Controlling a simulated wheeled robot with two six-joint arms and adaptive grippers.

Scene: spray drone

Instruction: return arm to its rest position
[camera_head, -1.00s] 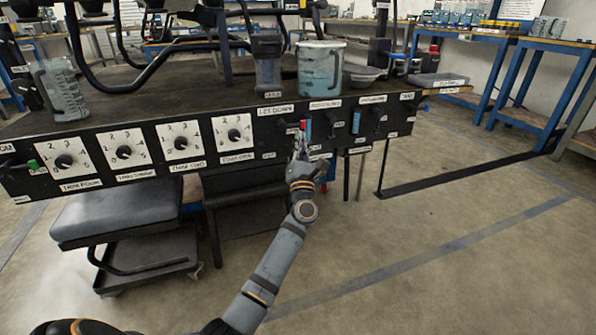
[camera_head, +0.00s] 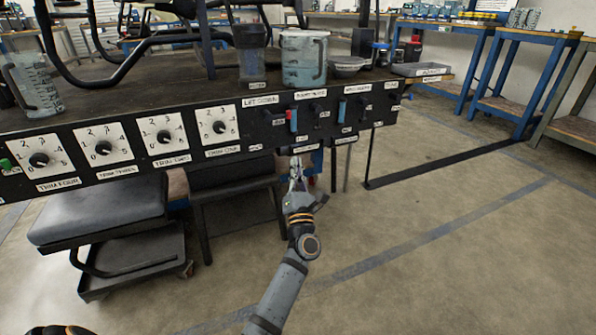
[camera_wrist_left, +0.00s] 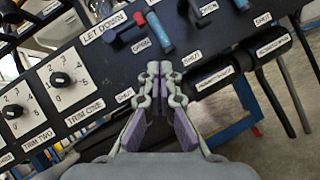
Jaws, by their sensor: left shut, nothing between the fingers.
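My left arm (camera_head: 283,290) reaches up from the bottom of the head view. Its gripper (camera_head: 296,162) is shut and empty, at about the lower edge of the black control panel (camera_head: 350,127), below the red lever (camera_head: 280,117) and the blue lever (camera_head: 293,121). In the left wrist view the closed fingertips (camera_wrist_left: 158,70) point at the panel, below the blue lever (camera_wrist_left: 160,36) and the red lever (camera_wrist_left: 118,36). I cannot tell the exact gap to the panel.
The panel carries several dials (camera_head: 164,136) at left. A wheeled stool (camera_head: 100,208) and a cart (camera_head: 140,262) stand under the bench. A jug (camera_head: 304,55) and a beaker (camera_head: 252,66) stand on the bench top. The floor (camera_head: 440,250) at right is clear.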

